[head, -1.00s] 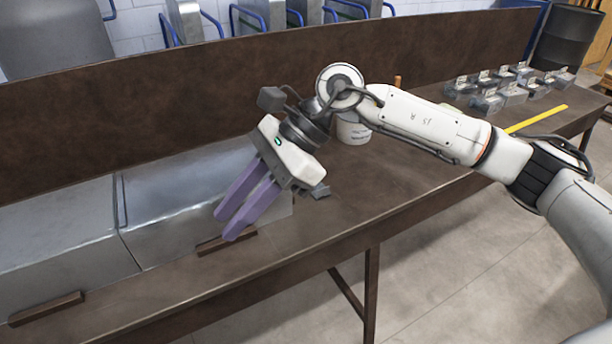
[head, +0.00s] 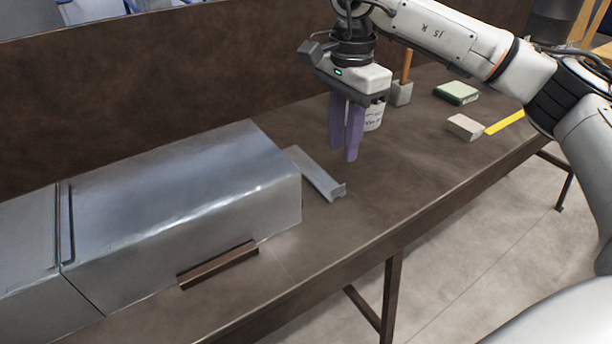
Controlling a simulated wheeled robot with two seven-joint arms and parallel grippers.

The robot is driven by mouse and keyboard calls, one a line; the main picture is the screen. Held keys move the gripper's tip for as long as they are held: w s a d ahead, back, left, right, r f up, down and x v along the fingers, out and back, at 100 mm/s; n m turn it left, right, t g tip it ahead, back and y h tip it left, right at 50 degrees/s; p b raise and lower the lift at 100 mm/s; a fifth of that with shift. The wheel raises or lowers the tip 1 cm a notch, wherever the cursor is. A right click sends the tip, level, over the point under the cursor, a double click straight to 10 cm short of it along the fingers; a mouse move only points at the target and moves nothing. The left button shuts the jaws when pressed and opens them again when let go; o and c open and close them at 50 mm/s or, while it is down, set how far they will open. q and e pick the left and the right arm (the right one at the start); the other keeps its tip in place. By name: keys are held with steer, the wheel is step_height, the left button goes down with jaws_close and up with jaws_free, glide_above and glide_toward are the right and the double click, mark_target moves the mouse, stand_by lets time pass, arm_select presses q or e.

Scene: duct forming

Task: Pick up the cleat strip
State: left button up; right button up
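The cleat strip (head: 317,175) is a narrow grey metal strip with a bent near end. It lies on the brown bench just right of the large sheet-metal duct (head: 190,195); its far end is close to the duct's side. My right gripper (head: 345,158) hangs above the bench, to the right of and higher than the strip, with its two purple fingers pointing down. The fingers look a little apart with nothing between them, and they are not touching the strip. My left gripper is out of view.
A brown bar (head: 218,265) sits against the duct's front. Behind my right gripper are a white tub (head: 374,118) and a wooden-handled mallet (head: 404,85). The bench's front middle is clear.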

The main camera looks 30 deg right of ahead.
steer(key=f, duration=1)
steer(key=shift+s, duration=0.2)
steer(key=shift+c, duration=0.4)
jaws_close()
